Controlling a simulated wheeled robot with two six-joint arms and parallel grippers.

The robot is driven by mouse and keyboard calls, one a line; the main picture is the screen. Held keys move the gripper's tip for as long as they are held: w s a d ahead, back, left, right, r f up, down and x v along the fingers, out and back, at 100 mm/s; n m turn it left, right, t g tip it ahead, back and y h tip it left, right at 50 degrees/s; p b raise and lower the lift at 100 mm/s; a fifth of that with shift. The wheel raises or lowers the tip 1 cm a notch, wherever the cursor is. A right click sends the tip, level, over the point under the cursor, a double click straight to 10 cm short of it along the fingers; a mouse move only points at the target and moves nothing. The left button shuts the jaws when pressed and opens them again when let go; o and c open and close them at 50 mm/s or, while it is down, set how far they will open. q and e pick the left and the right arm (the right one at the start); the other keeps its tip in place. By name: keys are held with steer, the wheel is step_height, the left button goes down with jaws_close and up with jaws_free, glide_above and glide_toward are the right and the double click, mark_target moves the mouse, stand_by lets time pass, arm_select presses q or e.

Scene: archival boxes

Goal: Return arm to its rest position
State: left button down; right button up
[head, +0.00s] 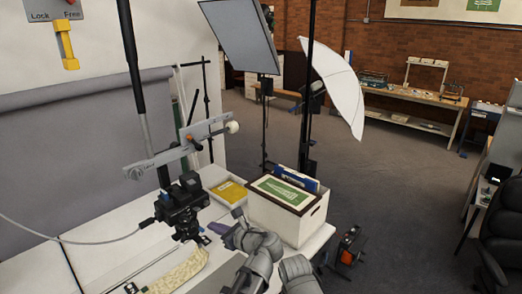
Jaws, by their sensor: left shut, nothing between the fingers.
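My left arm reaches up from the bottom edge over the white table. My left gripper (238,214) is shut and empty, just left of the white archival box (300,226). Whether it touches the box I cannot tell. The box stands upright on the table's right end, with a dark-framed green picture (285,192) on top and blue folders (296,180) behind it. A grey rounded link of mine shows at the bottom edge; my right gripper is not in view.
A camera on a stand arm (182,208) hangs left of my gripper. A tray with a yellow item (229,191) and a purple object (218,228) lie nearby. A cream patterned strip (180,272) lies at the front. Light stands and a white umbrella (333,80) stand behind.

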arm_select(q)
steer(key=s+a+f+n+g+h, duration=0.3)
steer(key=s+f+n+g+h, duration=0.2)
steer(key=s+f+n, duration=0.5)
steer(key=s+d+f+n+g+h+b, duration=0.2)
steer(key=s+d+f+n+b, duration=0.2)
steer(key=d+f+b, duration=0.4)
steer(key=s+d+f+n+g+h+b, duration=0.1)
steer(key=s+d+f+n+h+b, duration=0.2)
steer(key=f, duration=1)
steer(key=s+d+n+b, duration=0.2)
steer(key=d+n+b, duration=0.1)
steer(key=d+b, duration=0.2)
steer(key=shift+f+g+h, duration=0.2)
steer(key=shift+g+h, duration=0.1)
steer(key=shift+g, duration=0.1)
steer(key=c, duration=1.5)
jaws_free()
steer(key=shift+s, duration=0.1)
